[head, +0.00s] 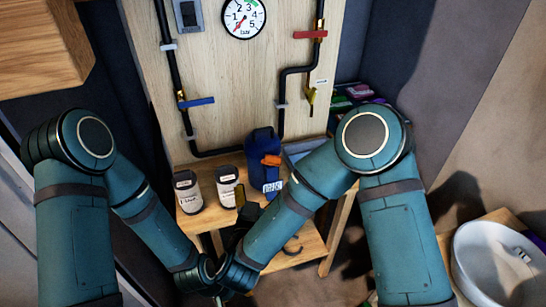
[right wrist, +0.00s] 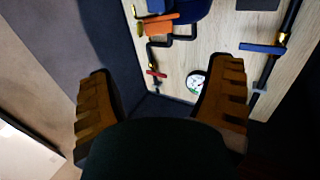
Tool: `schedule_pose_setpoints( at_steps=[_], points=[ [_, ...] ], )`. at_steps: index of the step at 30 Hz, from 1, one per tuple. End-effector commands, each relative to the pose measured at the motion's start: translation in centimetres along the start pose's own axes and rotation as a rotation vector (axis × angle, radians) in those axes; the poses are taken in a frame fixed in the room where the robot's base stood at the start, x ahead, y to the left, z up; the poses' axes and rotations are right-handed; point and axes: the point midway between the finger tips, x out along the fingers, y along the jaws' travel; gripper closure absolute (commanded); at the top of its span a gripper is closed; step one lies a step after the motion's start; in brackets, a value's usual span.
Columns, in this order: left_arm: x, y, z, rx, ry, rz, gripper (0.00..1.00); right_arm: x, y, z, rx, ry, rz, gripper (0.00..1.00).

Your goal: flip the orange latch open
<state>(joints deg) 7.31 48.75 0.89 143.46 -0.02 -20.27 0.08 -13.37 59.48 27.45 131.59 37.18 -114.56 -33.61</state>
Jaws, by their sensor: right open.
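The orange latch (head: 270,160) is on the front of a dark blue canister (head: 261,145) that stands against the wooden panel. In the right wrist view the latch (right wrist: 160,23) is an orange bar near the top edge, beside the blue body (right wrist: 190,10). My right gripper (head: 266,220) is below and in front of the canister, partly hidden by my own arm. In the right wrist view my right gripper (right wrist: 160,107) has its fingers wide apart with nothing between them. It is apart from the latch. My left arm reaches the lower middle, but its gripper does not show.
The panel holds black pipes with a blue lever (head: 197,102), a red lever (head: 310,35) and a gauge (head: 243,17). Two labelled jars (head: 187,192) (head: 227,185) stand left of the canister on a small wooden table (head: 208,220). A white basin (head: 500,265) is at lower right.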

Motion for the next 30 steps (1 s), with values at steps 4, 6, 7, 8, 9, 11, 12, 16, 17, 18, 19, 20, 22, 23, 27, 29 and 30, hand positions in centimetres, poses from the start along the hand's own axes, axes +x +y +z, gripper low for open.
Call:
schedule_pose_setpoints(
  at_steps=[4,6,7,8,9,11,12,16,17,18,19,20,22,23,27,29,30],
  points=[
    [-0.2,0.1,0.0,0.000,-0.001,0.000,0.59,2.4,0.3,-0.1,0.004,0.003,0.011,0.20],
    [0.0,0.0,0.0,0.000,0.000,0.000,0.59,3.8,0.3,0.0,0.003,0.004,0.010,0.20],
    [0.0,0.0,0.0,0.000,0.000,0.000,0.59,4.4,0.3,0.0,0.002,0.004,0.008,0.20],
    [0.1,0.0,0.0,0.000,0.000,0.000,0.59,5.0,0.3,0.0,0.003,0.003,0.009,0.20],
    [0.1,0.0,0.0,0.000,0.000,0.000,0.59,5.8,0.3,0.1,0.003,0.002,0.009,0.20],
    [0.2,-0.1,0.0,0.000,0.001,0.000,0.59,6.9,0.3,0.0,0.003,0.003,0.008,0.20],
    [0.3,-0.1,0.0,0.000,0.001,0.000,0.59,7.7,0.3,0.1,0.002,0.002,0.008,0.20],
    [0.4,-0.1,-0.1,0.000,0.002,0.000,0.59,9.8,0.3,0.0,0.002,0.003,0.007,0.20],
    [0.5,-0.2,-0.1,0.001,0.003,0.000,0.59,10.2,0.2,0.0,0.003,0.002,0.005,0.20],
    [0.5,-0.2,-0.1,0.001,0.003,0.000,0.59,10.6,0.2,0.0,0.003,0.002,0.005,0.20],
    [0.5,-0.2,-0.1,0.001,0.003,0.000,0.59,10.9,0.2,0.0,0.003,0.002,0.005,0.20],
    [0.6,-0.2,-0.1,0.001,0.003,0.000,0.59,11.2,0.2,0.0,0.002,0.001,0.005,0.20],
    [0.6,-0.2,-0.1,0.001,0.003,0.000,0.59,11.7,0.2,0.0,0.002,0.002,0.004,0.20],
    [0.6,-0.2,-0.1,0.001,0.004,0.000,0.59,11.9,0.2,0.0,0.002,0.002,0.004,0.20],
    [0.6,-0.2,-0.1,0.001,0.004,0.000,0.59,12.2,0.1,0.0,0.001,0.002,0.002,0.20],
    [0.6,-0.2,-0.1,0.001,0.004,0.000,0.59,12.2,0.1,-0.1,0.001,0.002,0.001,0.20],
    [0.6,-0.2,-0.1,0.001,0.004,0.000,0.59,12.2,0.1,-0.1,0.001,0.001,0.001,0.20]
  ],
)
